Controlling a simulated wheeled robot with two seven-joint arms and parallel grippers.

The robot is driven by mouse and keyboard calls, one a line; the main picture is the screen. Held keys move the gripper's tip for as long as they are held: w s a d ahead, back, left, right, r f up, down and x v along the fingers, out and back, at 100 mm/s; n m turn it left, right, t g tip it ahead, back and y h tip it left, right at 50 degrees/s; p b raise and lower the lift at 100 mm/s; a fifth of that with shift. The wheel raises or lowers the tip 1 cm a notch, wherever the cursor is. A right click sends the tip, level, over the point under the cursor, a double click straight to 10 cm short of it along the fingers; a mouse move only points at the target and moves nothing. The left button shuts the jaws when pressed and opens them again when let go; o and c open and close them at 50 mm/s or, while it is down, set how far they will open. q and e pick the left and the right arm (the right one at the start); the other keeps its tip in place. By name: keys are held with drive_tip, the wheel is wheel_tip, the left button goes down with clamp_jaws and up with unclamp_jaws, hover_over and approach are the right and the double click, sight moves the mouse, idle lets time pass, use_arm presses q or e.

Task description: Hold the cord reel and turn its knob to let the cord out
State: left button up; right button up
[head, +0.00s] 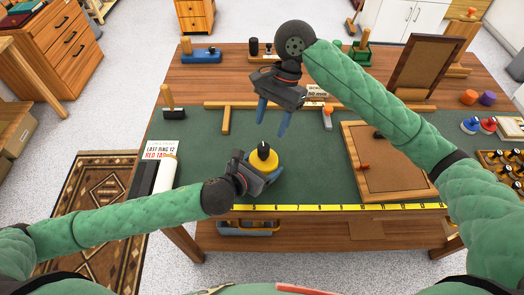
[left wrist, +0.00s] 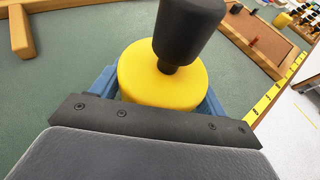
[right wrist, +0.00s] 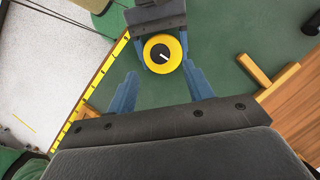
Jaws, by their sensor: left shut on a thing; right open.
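The cord reel (head: 266,162) is a round yellow body on the green mat near the table's front edge. Its black knob (head: 263,150) stands upright on top, with a white mark seen in the right wrist view (right wrist: 162,55). My left gripper (head: 256,168) is shut around the reel's yellow body, its blue fingers on either side in the left wrist view (left wrist: 160,90). My right gripper (head: 273,122) is open and empty, above and behind the reel, fingers pointing down. In the right wrist view the reel (right wrist: 174,64) lies beyond and between its fingertips. No let-out cord can be made out.
A yellow ruler strip (head: 340,207) runs along the front edge. A wooden frame (head: 385,190) lies to the right. A wooden T-shaped piece (head: 226,120) lies behind left. The green mat around the reel is mostly clear.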

sight(264, 146)
drive_tip(key=x, duration=1)
drive_tip(key=shift+f, duration=0.15)
drive_tip(key=c, duration=1)
